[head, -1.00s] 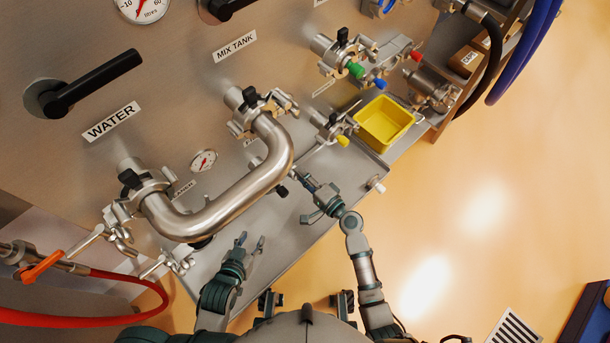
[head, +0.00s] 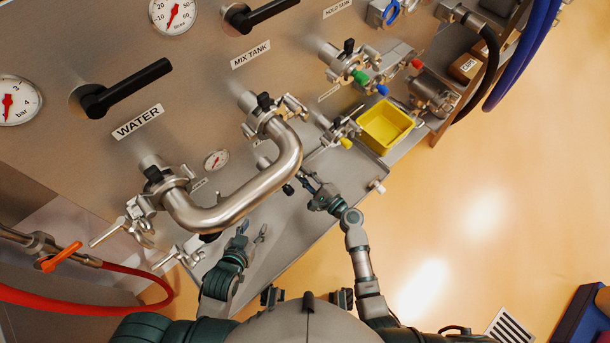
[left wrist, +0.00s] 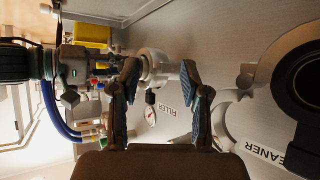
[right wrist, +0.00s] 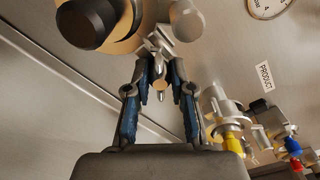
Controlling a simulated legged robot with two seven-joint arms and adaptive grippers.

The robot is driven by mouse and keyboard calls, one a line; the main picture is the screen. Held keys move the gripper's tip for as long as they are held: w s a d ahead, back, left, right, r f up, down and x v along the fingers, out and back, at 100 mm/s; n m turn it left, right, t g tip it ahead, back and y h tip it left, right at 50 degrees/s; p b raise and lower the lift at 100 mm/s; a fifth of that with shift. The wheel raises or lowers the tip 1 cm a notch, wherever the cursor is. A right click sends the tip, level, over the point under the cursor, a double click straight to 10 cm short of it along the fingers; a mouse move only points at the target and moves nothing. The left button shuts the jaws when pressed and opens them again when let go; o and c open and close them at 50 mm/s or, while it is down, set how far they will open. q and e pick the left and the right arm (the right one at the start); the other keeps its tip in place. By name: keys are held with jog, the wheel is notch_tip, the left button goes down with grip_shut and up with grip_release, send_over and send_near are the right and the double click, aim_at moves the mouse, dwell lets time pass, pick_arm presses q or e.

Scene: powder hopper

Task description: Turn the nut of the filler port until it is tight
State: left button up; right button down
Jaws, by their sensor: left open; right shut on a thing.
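The filler port (left wrist: 158,66) shows in the left wrist view as a pale metal fitting on the steel panel, near the FILLER label (left wrist: 167,102). My left gripper (left wrist: 160,78) is open, its fingers on either side of the port in that picture; whether they touch it I cannot tell. In the head view the left gripper (head: 252,232) is below the bent pipe. My right gripper (right wrist: 162,68) is shut on a small metal part (right wrist: 159,84), apparently the nut's handle, beneath the port. In the head view the right gripper (head: 309,182) is beside a black knob (head: 288,189); the nut itself is mostly hidden.
A thick bent steel pipe (head: 245,203) stands out from the panel close above my left gripper. A yellow bin (head: 385,126) and several valves with coloured tips are to the right. A red hose (head: 80,307) is at lower left.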

jog(key=shift+s+d+f, duration=0.1)
jog(key=shift+f, duration=0.25)
jog(key=m+p, duration=0.1)
jog(key=m, duration=0.1)
jog(key=m+p, duration=0.1)
jog(key=m, duration=0.1)
jog(key=m+p, duration=0.2)
jog(key=shift+r, duration=0.25)
jog(key=shift+f+m, duration=0.2)
jog(key=shift+m, duration=0.7)
jog(key=shift+s+f, duration=0.1)
